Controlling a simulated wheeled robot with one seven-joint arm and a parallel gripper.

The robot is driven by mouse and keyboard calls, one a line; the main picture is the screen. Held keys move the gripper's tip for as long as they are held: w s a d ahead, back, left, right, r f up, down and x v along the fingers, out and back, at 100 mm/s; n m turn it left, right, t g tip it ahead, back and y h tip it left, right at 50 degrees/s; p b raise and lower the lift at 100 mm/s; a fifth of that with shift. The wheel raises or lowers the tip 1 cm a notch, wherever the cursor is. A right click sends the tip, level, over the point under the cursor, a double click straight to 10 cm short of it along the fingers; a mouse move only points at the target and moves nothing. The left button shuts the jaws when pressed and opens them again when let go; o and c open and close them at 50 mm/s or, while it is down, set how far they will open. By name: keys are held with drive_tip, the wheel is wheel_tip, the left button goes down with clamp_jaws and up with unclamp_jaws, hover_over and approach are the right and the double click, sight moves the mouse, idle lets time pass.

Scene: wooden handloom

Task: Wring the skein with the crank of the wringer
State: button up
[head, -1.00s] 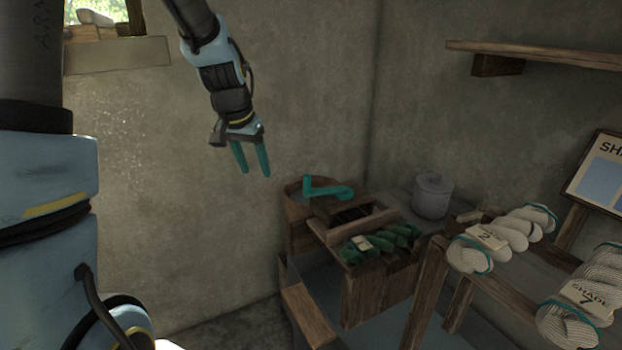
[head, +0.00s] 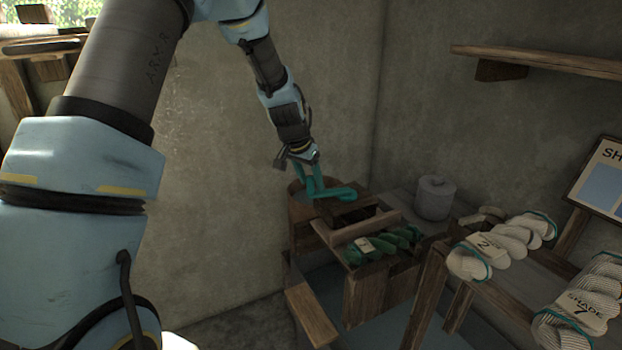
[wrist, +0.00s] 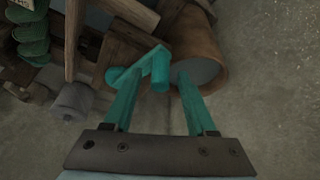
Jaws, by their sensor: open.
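The teal crank (head: 337,193) lies on top of the wooden wringer (head: 345,212) in the head view. Its upright handle end also shows in the wrist view (wrist: 160,72). My gripper (head: 313,190) has teal fingers and is open and empty, reaching down at the crank's left end. In the wrist view its fingers (wrist: 157,82) stand apart with the crank handle between or just beyond their tips; I cannot tell whether they touch it. The dark green skein (head: 385,244) with a pale tag lies in front of the wringer.
A round wooden tub (wrist: 200,50) stands beside the wringer. A grey lidded pot (head: 435,198) is to the right. White skeins (head: 500,245) lie on a wooden rack at the right. A shelf (head: 540,62) juts from the wall above. The wall behind is bare.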

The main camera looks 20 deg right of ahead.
drive_tip(key=shift+w+d+f, duration=0.1)
drive_tip(key=shift+d+f, duration=0.05)
drive_tip(key=shift+f, duration=0.3)
clamp_jaws()
idle(1.2)
